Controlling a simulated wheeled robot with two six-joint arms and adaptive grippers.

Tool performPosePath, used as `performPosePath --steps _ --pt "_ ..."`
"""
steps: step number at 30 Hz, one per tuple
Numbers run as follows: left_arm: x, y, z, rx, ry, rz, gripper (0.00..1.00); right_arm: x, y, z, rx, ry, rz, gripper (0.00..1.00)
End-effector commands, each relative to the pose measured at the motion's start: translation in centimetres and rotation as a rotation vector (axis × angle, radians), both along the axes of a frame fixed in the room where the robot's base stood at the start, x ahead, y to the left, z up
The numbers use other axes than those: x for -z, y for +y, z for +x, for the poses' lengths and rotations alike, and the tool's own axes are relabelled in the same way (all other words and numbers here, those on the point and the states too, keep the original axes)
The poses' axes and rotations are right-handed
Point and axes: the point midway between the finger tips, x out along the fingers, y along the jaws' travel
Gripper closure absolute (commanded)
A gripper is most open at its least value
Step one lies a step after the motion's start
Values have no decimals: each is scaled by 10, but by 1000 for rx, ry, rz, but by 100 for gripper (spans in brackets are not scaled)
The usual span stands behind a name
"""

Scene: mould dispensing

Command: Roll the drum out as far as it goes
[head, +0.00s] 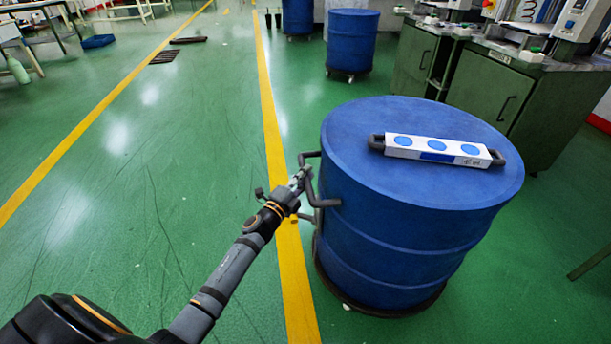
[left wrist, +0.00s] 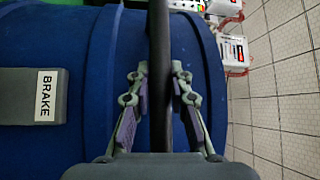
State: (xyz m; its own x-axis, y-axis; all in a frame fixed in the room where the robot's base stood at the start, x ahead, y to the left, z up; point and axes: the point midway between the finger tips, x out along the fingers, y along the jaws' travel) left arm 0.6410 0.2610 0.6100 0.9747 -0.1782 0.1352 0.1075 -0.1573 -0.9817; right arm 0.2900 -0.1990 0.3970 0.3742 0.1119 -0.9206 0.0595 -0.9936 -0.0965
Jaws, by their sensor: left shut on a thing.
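A large blue drum (head: 400,230) stands upright on a dark wheeled base (head: 385,309) at the right of the head view. A dark bar handle (head: 325,203) sticks out from its left side. My left gripper (head: 301,178) is shut on this handle. In the left wrist view, the dark handle bar (left wrist: 159,60) runs between the two fingers of the gripper (left wrist: 160,110), with the blue drum wall (left wrist: 100,60) behind. A grey plate marked BRAKE (left wrist: 22,97) is at the left there. My right gripper is not in view.
A white bar with blue discs and dark end grips (head: 437,150) lies on the drum lid. Green cabinets (head: 495,108) with machines stand behind right. Another blue drum (head: 351,40) stands further back. Green floor (head: 140,210) to the left is clear, crossed by yellow lines (head: 270,120).

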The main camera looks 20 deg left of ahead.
Motion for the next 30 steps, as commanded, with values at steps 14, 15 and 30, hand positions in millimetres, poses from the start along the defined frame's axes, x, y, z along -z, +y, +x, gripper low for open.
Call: performPosePath --steps 14,15,30 --pt "3 1 -1 -1 5 2 100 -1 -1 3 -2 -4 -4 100" --pt "3 1 -1 -1 5 2 100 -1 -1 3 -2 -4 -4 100" --pt "1 0 -1 0 1 1 57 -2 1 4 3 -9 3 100"
